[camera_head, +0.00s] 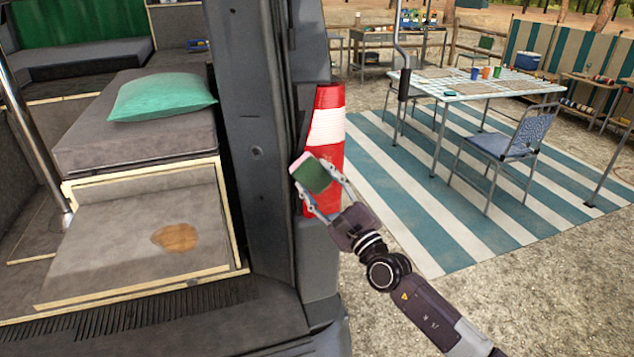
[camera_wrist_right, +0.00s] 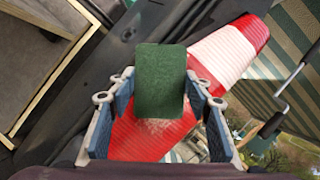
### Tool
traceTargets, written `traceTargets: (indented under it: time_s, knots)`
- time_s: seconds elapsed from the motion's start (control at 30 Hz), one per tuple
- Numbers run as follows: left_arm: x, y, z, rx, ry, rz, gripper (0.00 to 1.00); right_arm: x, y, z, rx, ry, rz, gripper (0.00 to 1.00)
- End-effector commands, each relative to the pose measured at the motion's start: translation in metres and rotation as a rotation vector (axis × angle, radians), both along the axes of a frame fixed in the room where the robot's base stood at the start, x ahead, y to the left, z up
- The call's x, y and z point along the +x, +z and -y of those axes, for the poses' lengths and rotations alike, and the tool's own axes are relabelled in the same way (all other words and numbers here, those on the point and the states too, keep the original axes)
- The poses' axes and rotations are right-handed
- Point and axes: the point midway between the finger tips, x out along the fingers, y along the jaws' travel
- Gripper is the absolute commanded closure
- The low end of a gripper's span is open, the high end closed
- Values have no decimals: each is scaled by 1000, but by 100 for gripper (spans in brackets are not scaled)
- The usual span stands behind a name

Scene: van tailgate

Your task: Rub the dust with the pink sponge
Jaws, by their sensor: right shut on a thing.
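The pink sponge (camera_head: 313,174) has a green scouring face and a pink edge. My right gripper (camera_head: 322,187) is shut on it and holds it in the air, in front of the cone and beside the van's pillar. In the right wrist view the green face of the sponge (camera_wrist_right: 160,85) shows between the two fingers (camera_wrist_right: 160,100). The dust (camera_head: 176,238) is a brownish patch on the grey board at the van's tailgate, left of the sponge and apart from it. My left gripper is not in view.
A red and white cone (camera_head: 327,130) stands close behind my right gripper. The van's dark pillar (camera_head: 252,140) rises between the sponge and the board (camera_head: 110,240). A green pillow (camera_head: 162,96) lies on the bench. A table (camera_head: 490,86) and chair (camera_head: 505,148) stand at right.

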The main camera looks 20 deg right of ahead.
Motion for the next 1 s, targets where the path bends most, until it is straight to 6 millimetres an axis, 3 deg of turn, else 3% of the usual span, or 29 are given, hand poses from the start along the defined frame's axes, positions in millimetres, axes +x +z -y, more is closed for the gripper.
traceTargets:
  time_s: [0.27, 0.6, 1.0]
  knots:
    - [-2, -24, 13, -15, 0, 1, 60, 4, -5, 26, -4, -7, 2, 81]
    - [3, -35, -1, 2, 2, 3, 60, 5, -3, 43, -3, -11, 1, 81]
    - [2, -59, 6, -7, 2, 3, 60, 4, -2, 71, -1, -9, 1, 81]
